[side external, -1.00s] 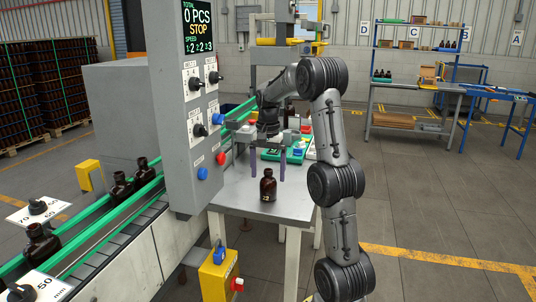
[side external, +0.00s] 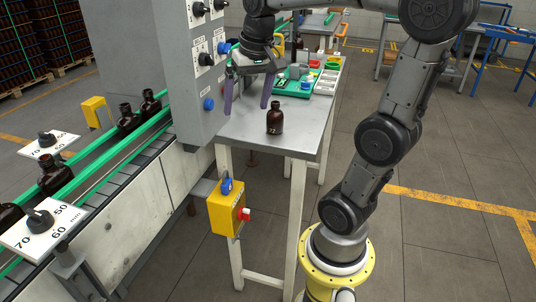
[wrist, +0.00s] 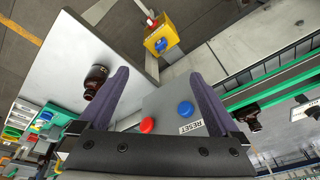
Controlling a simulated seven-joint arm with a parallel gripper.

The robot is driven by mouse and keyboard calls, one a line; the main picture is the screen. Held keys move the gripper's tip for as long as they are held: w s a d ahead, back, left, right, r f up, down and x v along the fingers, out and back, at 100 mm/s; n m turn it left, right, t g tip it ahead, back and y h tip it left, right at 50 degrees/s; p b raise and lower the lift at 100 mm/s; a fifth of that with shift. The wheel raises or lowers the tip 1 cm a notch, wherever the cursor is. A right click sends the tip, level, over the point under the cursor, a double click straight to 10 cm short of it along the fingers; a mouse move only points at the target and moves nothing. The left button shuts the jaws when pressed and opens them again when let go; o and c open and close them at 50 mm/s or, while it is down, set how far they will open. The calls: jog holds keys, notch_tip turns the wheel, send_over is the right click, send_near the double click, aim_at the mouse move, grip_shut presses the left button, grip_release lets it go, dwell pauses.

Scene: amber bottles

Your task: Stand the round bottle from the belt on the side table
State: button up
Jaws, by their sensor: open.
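A round brown bottle (side external: 275,120) stands upright on the grey side table (side external: 240,128), near its front edge. It also shows in the wrist view (wrist: 95,82), beside the outside of my left finger. My gripper (side external: 246,108) is open, with two purple fingers pointing down and nothing between them. It is left of the bottle and apart from it, close to the control cabinet. In the wrist view the gap between my fingers (wrist: 159,73) is empty. Other brown bottles (side external: 52,176) stand on the belt (side external: 105,163) between green rails.
The grey control cabinet (side external: 197,100) with knobs and buttons stands close to my gripper. A green tray (side external: 293,85) and small bins are at the table's back. A yellow switch box (side external: 226,208) hangs below its front. Bare tabletop surrounds the bottle.

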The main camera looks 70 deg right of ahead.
jog(key=s+a+f+n+t, duration=0.1)
jog(key=s+a+f+n, duration=0.1)
jog(key=s+a+n, duration=0.2)
jog(key=s+a+f+n+t+y, duration=0.1)
jog(key=s+a+f+n+t, duration=0.1)
jog(key=s+a+n, duration=0.3)
jog(key=a+f, duration=0.1)
jog(key=a, duration=0.2)
jog(key=shift+a+f, duration=0.3)
jog(key=shift+f, duration=0.05)
dwell(1.3)
